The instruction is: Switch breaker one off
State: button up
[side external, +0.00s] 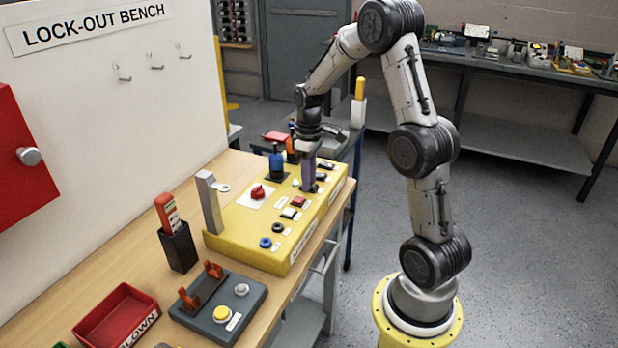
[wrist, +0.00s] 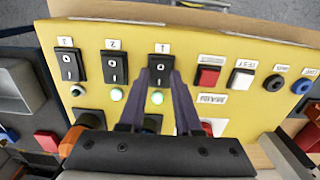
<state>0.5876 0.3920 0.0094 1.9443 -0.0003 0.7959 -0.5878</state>
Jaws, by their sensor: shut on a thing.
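The yellow panel box (side external: 235,243) sits on the bench. In the wrist view, breaker one (wrist: 158,66) is the black rocker under the label 1, the rightmost of three. The green lamp (wrist: 157,98) by it is lit. My gripper (wrist: 160,77) is at this rocker, with its purple fingers on either side, closed on it. In the side view my gripper (side external: 308,188) points down at the panel's far part and hides the rocker. Breaker two (wrist: 115,67) and the leftmost breaker (wrist: 68,65) stand to the left.
A red button (wrist: 208,77) and a white button (wrist: 242,77) lie right of breaker one. A red knob (side external: 258,192), a blue-handled part (side external: 276,162) and a grey upright post (side external: 208,203) rise from the panel. A red bin (side external: 118,315) is on the bench.

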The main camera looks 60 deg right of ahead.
grip_shut()
jog(key=shift+s+t, duration=0.2)
jog(key=shift+t, duration=0.55)
jog(key=shift+s+t, duration=0.15)
jog(key=shift+t, duration=0.6)
jog(key=o, duration=1)
grip_release()
jog(key=v, duration=1.4)
jog(key=shift+f, duration=0.1)
